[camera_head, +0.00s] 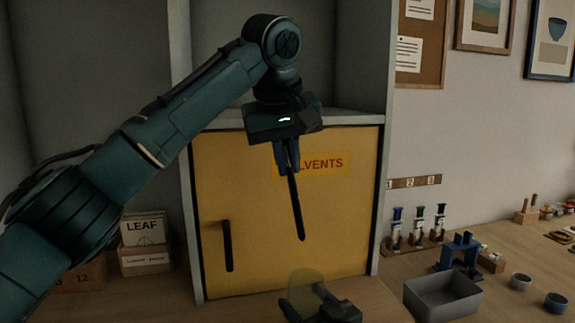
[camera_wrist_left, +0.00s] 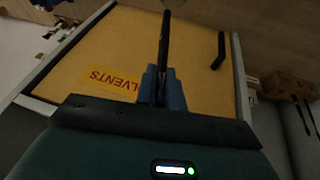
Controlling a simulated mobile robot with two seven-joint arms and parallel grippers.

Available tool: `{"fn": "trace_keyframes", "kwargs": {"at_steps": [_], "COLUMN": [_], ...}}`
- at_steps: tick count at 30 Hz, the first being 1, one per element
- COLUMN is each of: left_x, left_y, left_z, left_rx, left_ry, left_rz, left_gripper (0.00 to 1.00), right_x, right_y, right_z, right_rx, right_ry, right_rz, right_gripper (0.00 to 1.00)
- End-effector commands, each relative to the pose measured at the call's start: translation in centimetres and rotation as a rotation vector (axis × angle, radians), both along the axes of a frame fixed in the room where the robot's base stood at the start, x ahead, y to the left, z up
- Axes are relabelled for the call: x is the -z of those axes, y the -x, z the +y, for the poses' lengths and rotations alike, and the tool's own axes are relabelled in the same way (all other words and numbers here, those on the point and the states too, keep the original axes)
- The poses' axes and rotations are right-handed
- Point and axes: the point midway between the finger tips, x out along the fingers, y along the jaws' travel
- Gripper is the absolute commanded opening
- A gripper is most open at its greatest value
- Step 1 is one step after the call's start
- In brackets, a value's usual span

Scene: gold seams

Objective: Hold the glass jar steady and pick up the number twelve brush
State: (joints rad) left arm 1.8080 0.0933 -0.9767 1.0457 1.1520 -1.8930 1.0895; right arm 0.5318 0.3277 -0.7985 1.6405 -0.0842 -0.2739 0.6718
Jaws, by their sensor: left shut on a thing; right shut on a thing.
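My left gripper (camera_head: 287,160) is shut on a dark, slim brush (camera_head: 296,210) and holds it in the air in front of the yellow cabinet. The brush hangs almost upright, its lower end slightly to the right, above the glass jar. The left wrist view also shows the brush (camera_wrist_left: 165,45) between the blue fingers (camera_wrist_left: 162,88). No number is readable on it. The see-through, yellowish glass jar (camera_head: 305,283) stands low at the bottom of the head view. My right gripper (camera_head: 302,304) is shut on the jar; the picture's lower edge cuts off part of it.
The yellow cabinet door (camera_head: 255,215) marked SOLVENTS, with a dark handle (camera_head: 228,246), is behind the brush. A grey bin (camera_head: 443,297), a blue stand (camera_head: 460,257) and small bowls (camera_head: 521,281) are on the bench at right. A box marked LEAF (camera_head: 143,228) sits at left.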

Motion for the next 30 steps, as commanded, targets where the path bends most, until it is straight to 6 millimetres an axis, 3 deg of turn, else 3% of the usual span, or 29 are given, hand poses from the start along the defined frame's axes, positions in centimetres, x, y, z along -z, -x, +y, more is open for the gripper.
{"fn": "trace_keyframes", "kwargs": {"at_steps": [10,19,23,30], "left_x": [0.0,0.0,0.0,0.0], "left_y": [0.0,0.0,0.0,0.0], "left_z": [0.0,0.0,0.0,0.0], "left_rx": [0.000,0.000,0.000,0.000], "left_ry": [0.000,0.000,0.000,0.000], "left_rz": [-0.001,-0.001,-0.001,-0.001], "left_gripper": [0.00,0.00,0.00,0.00], "right_x": [0.0,0.1,0.2,0.2], "right_y": [0.0,0.4,1.7,5.9], "right_z": [0.0,-0.3,-1.3,-4.3], "right_rx": [0.000,0.000,0.001,0.000], "right_ry": [0.001,0.000,0.001,0.002], "right_rz": [0.001,0.001,0.003,0.002], "right_gripper": [0.91,0.91,0.91,0.91]}}
